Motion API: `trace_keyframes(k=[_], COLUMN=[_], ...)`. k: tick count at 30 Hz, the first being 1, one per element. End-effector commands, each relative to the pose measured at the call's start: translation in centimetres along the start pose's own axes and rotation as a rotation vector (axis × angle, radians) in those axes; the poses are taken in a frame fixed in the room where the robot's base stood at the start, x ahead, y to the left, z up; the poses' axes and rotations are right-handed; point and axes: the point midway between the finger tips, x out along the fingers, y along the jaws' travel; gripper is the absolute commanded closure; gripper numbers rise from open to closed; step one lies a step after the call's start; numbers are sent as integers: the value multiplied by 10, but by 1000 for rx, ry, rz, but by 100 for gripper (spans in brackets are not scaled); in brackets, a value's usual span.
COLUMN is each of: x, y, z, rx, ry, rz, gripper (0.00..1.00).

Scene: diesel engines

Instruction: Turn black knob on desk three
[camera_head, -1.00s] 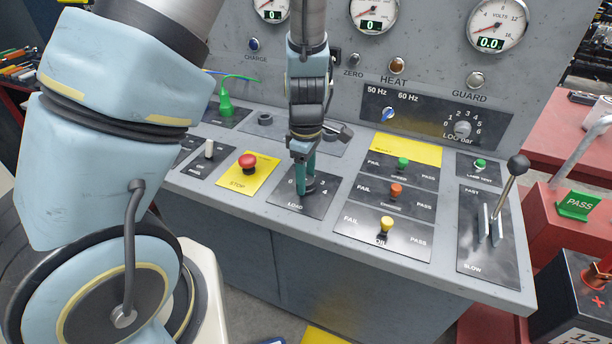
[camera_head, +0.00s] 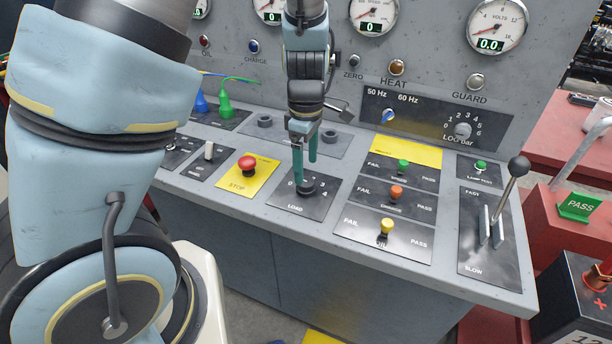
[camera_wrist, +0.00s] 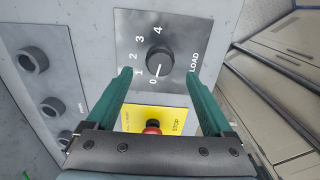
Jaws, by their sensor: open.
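The black knob (camera_head: 305,188) sits on the dark LOAD plate (camera_head: 285,203) on the grey desk, with a dial marked 0 to 4. In the wrist view the knob (camera_wrist: 159,61) shows whole, its white pointer line towards the 0. My gripper (camera_head: 305,170) is above the knob in the head view, its two green fingers apart. In the wrist view my gripper (camera_wrist: 162,88) is open and empty, with the knob beyond and between the fingertips. The fingers appear clear of the knob.
A red stop button (camera_head: 247,165) on a yellow plate stands left of the LOAD plate. Coloured buttons, including an orange one (camera_head: 396,192), are to the right. A lever with a black ball (camera_head: 518,166) stands at the far right. Round black sockets (camera_head: 329,136) lie behind.

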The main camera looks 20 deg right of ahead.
Motion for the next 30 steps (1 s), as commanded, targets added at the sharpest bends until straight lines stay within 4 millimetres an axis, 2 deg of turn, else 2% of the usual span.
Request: trace_keyframes(k=[3,10,26,30], x=[-24,-52,-58,-57], y=[1,0,0,-4], z=[1,0,0,-10], rx=[2,-1,-1,19], ry=[-2,-1,0,-4], rz=[5,2,0,1], gripper=[14,14,14,14])
